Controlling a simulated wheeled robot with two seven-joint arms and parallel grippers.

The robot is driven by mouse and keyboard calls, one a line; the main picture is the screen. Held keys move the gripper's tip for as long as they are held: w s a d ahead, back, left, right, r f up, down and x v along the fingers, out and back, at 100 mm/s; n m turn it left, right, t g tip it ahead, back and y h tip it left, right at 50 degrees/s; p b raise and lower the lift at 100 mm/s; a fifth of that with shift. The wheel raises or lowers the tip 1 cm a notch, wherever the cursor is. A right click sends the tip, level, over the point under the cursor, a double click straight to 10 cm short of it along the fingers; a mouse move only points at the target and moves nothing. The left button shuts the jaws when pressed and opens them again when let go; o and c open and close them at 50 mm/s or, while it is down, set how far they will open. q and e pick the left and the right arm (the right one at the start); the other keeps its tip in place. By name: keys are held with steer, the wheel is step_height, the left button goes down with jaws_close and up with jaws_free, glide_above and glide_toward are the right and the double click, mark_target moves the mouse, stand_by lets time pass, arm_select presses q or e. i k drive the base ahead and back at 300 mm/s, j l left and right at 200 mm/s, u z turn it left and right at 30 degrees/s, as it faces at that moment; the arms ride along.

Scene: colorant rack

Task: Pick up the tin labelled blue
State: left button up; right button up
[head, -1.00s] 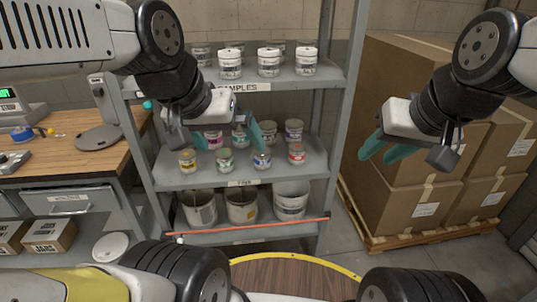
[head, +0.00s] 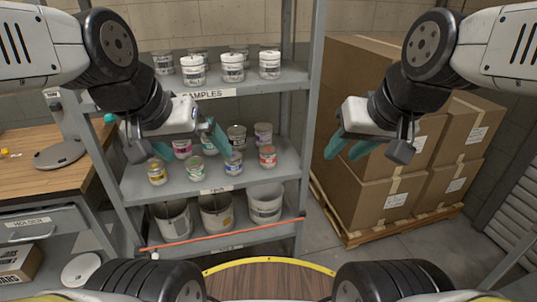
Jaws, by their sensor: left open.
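The tin with the blue label (head: 233,164) stands upright in the front row on the middle shelf, third from the left. The yellow tin (head: 157,173) and green tin (head: 195,168) stand to its left and the red tin (head: 267,158) to its right. My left gripper (head: 190,150) is open and empty over the tins. Its right teal finger overlaps the upper left of the blue tin in the picture; I cannot tell whether they touch. My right gripper (head: 343,153) hangs right of the rack with its teal fingers apart and nothing between them.
More tins, such as the magenta tin (head: 182,149) and purple tin (head: 263,134), stand behind the front row. White tubs (head: 232,69) fill the shelf above and buckets (head: 265,203) the one below. Rack posts (head: 310,110) bound the shelf. Stacked cartons (head: 380,210) stand right.

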mark_target(233, 166)
steer(key=i+l+u, duration=0.15)
steer(key=l, duration=0.15)
steer(key=i+l+u, duration=0.15)
steer(key=l, duration=0.15)
steer(key=i+l+u, duration=0.1)
steer(key=l, duration=0.25)
steer(key=i+l+u, duration=0.15)
steer(key=i+l, duration=0.05)
steer(key=l, duration=0.1)
